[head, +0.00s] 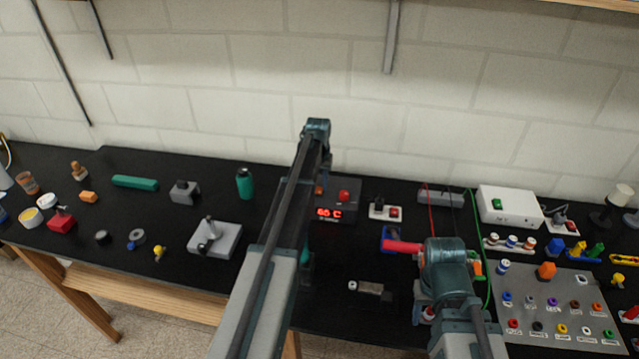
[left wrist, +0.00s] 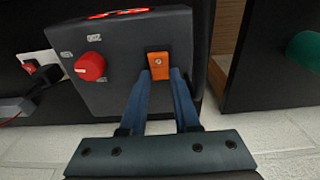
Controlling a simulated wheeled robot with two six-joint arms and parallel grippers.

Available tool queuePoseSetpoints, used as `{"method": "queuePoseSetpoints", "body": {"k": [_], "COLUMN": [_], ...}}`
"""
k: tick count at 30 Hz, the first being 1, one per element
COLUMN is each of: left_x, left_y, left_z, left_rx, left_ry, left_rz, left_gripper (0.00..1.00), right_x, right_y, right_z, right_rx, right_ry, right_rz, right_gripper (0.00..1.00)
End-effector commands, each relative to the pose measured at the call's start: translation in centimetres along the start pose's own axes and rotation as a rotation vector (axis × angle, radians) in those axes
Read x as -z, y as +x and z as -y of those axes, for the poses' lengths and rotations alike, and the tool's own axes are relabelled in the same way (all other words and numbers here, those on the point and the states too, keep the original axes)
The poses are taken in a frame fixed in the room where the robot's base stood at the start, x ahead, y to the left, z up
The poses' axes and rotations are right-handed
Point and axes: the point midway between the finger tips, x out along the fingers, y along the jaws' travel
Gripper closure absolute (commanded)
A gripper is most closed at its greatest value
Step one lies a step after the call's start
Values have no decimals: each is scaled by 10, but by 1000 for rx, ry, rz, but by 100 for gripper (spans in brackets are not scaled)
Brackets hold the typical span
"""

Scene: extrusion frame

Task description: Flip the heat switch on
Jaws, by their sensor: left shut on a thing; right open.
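The heater unit is a dark box (head: 340,214) with a red lit display; it also shows in the left wrist view (left wrist: 120,58). Its orange heat switch (left wrist: 159,66) sits beside the red knob, and part of it shows in the head view (head: 319,190). My left gripper (left wrist: 163,75) has its two blue fingers closed on either side of the switch. My left arm hides this gripper in the head view. My right gripper (head: 425,305) is open at the lower right of the bench; its own arm covers much of it.
A white box with a green switch (head: 512,205) and a grey panel of several coloured knobs (head: 545,300) stand at the right. A small red-switched box (head: 385,210) is close beside the heater. A teal bottle (head: 244,183) stands to its left. The brick wall (head: 360,120) is behind.

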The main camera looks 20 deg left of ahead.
Motion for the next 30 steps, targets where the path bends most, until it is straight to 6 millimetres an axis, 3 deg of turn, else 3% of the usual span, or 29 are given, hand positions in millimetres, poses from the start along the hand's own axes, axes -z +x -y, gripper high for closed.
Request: {"method": "queuePoseSetpoints", "body": {"k": [4,5,9,22,30], "left_x": [-1,-1,0,0,0], "left_y": [0,0,0,-4,-29], "left_z": [0,0,0,0,0], "left_rx": [0,0,0,0,0], "left_ry": [0,0,0,0,0], "left_rz": [1,1,0,-1,-1], "left_gripper": [100,65,40,40,40], "right_x": [0,0,0,0,-2], "right_y": [0,0,0,-4,-28], "right_z": [0,0,0,0,-3], "right_rx": [0,0,0,0,0], "right_ry": [0,0,0,0,-1], "right_rz": [0,0,0,0,0], "right_gripper": [50,50,50,50,50]}}
